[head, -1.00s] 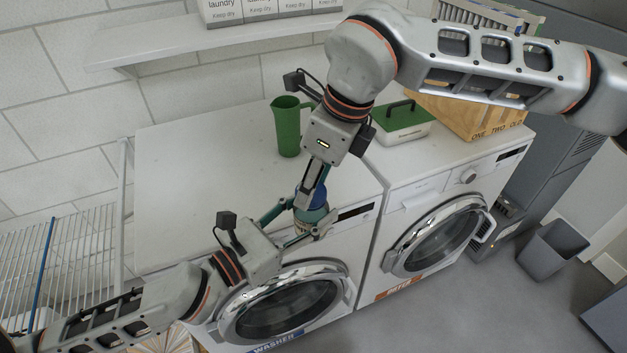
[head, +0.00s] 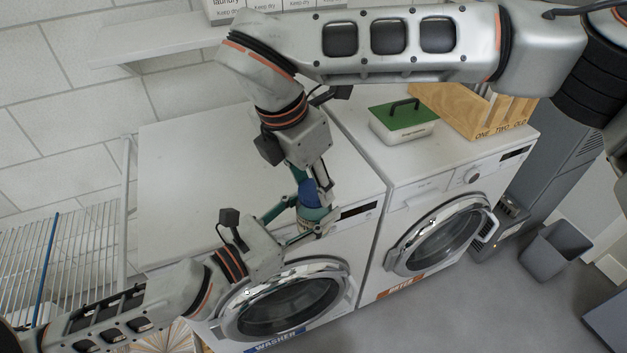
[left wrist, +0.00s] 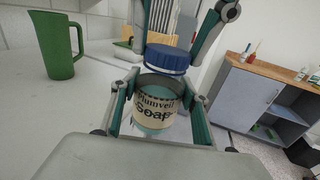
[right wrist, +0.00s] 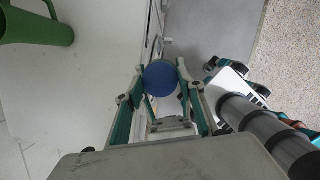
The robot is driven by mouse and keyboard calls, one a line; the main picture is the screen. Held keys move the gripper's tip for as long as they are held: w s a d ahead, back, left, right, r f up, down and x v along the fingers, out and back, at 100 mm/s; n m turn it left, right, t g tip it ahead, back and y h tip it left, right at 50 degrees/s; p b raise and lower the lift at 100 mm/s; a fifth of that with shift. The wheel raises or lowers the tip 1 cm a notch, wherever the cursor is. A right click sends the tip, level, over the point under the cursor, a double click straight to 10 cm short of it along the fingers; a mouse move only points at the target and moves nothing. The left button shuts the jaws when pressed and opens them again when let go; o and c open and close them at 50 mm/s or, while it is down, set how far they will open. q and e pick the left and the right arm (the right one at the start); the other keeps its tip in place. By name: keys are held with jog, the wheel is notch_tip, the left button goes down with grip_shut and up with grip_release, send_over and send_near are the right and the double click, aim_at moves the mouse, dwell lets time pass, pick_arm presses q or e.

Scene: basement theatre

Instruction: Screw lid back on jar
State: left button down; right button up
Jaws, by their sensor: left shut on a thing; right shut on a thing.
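The soap jar (left wrist: 155,108) has a cream label and a dark band near its mouth. My left gripper (head: 306,222) is shut around its sides and holds it upright, just above the washer's front edge. The blue lid (left wrist: 168,58) is over the jar's mouth and looks slightly tilted in the left wrist view. My right gripper (head: 312,186) is shut on the lid from above. The lid is a round blue disc (right wrist: 161,78) between its fingertips in the right wrist view.
The washer top (head: 200,170) is mostly clear. A green pitcher (left wrist: 58,45) stands on it, hidden behind my right arm in the head view. A green-lidded box (head: 404,118) and wooden crate (head: 470,108) sit on the dryer. A wire rack (head: 80,245) is at left.

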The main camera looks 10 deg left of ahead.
jog(key=m+g+h, duration=0.1)
jog(key=m, duration=0.4)
jog(key=shift+w+a+m, duration=0.1)
jog(key=shift+w+m, duration=0.05)
jog(key=shift+m, duration=0.15)
jog(key=m, duration=0.2)
jog(key=m+g, duration=0.1)
jog(key=m, duration=0.2)
jog(key=shift+w+g, duration=0.1)
jog(key=shift+g, duration=0.2)
jog(key=m+g, duration=0.1)
jog(key=m, duration=0.4)
jog(key=shift+w, duration=0.1)
jog(key=m+g+y, duration=0.1)
jog(key=m, duration=0.3)
jog(key=shift+m, duration=0.4)
jog(key=o, duration=0.7)
jog(key=shift+c, duration=0.2)
